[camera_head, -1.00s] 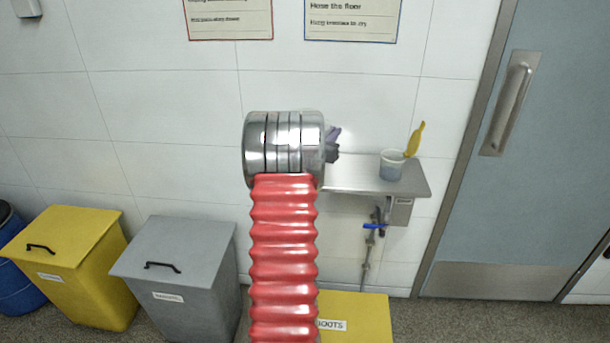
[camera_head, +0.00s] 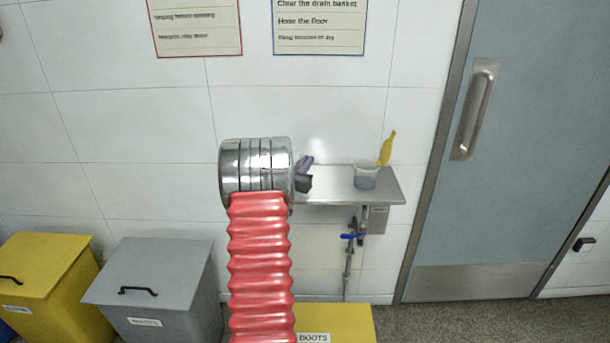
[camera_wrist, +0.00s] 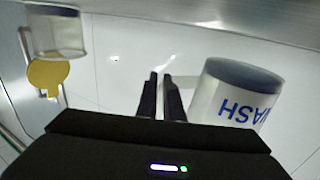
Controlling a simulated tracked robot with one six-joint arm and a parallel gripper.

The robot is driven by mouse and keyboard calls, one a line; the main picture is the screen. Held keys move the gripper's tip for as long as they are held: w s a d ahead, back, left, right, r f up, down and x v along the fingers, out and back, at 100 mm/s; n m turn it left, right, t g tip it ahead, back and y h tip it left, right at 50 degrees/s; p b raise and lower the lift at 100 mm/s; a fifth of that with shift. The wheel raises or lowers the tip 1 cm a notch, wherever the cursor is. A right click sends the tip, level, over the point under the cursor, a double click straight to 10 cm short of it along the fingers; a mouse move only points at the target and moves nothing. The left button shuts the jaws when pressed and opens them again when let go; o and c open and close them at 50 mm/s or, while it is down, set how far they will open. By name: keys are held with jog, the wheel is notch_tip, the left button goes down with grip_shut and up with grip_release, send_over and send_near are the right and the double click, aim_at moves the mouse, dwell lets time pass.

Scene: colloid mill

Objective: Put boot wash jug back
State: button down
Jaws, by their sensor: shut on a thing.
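The boot wash jug (camera_wrist: 225,98) is a pale, see-through container with blue "WASH" lettering and a dark end. It fills the right of the wrist view, where it appears upside down. My gripper (camera_wrist: 161,82) has its two black fingers close together on the pale handle at the jug's side. In the head view my arm hides the jug and most of the gripper. The jug's dark end is near the metal shelf (camera_head: 330,188); I cannot tell whether they touch.
A clear tub (camera_head: 365,177) with a yellow item (camera_head: 388,148) stands on the shelf's right part. A blue-handled tap (camera_head: 353,237) is below. Grey (camera_head: 155,290) and yellow (camera_head: 45,280) lidded bins stand left; a yellow boots bin (camera_head: 335,322) is under the shelf. A door (camera_head: 510,160) is right.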

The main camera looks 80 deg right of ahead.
jog(key=shift+f, duration=1.8)
jog(key=shift+f, duration=0.1)
jog(key=c, duration=1.9)
grip_release()
jog(key=shift+w+a, duration=0.1)
jog(key=shift+a, duration=0.35)
jog(key=w+a, duration=0.2)
jog(key=a, duration=0.9)
